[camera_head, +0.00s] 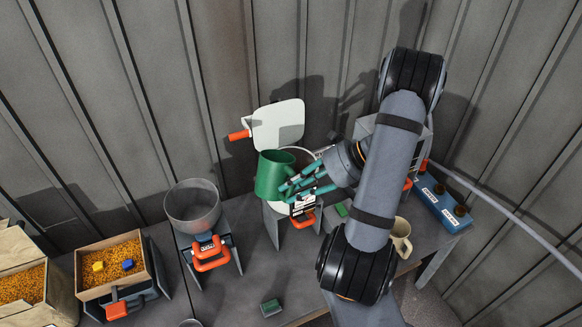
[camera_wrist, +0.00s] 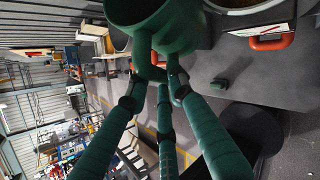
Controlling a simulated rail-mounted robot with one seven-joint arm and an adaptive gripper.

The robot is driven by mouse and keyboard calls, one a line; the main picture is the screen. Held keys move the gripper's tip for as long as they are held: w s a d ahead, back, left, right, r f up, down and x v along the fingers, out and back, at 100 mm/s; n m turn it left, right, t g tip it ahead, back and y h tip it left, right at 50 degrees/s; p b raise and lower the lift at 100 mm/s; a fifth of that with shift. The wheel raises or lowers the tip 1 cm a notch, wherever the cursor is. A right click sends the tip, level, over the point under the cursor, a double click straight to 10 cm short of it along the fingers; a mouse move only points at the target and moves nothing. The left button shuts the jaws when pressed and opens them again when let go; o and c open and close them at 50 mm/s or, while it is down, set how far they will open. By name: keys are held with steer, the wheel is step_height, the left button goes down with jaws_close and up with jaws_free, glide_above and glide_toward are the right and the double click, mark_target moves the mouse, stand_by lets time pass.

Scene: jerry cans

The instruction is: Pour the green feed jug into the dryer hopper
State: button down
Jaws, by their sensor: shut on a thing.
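The green jug (camera_head: 270,178) is held in the air in front of a hopper with an open white lid (camera_head: 279,125). Its wide mouth faces up and it looks slightly tilted; I cannot see its contents. My gripper (camera_head: 293,187) is shut on the jug's right side, and the teal fingers also close on its handle in the wrist view (camera_wrist: 163,62). The jug (camera_wrist: 150,18) fills the top of that view. The jug and gripper hide much of the lidded hopper (camera_head: 304,155). A translucent grey hopper (camera_head: 192,207) stands to the left; neither hopper's label is readable.
A wooden box of yellow grain (camera_head: 112,262) holds a yellow and a blue block. A grain sack (camera_head: 38,295) stands at far left. A beige mug (camera_head: 401,238), a green block (camera_head: 271,307) and a blue rack (camera_head: 440,205) are on the table. The corrugated wall is close behind.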

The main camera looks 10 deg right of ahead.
steer(key=shift+w+n+t+h+b, duration=0.15)
steer(key=shift+n+t+h+b, duration=0.15)
steer(key=shift+t+h+b, duration=0.25)
steer(key=r, duration=0.2)
steer(key=r+p, duration=0.1)
steer(key=shift+w+d+r+n+t, duration=0.15)
steer(key=shift+d+r+n+t, duration=0.1)
steer(key=shift+r+n, duration=0.1)
steer(key=shift+f, duration=0.1)
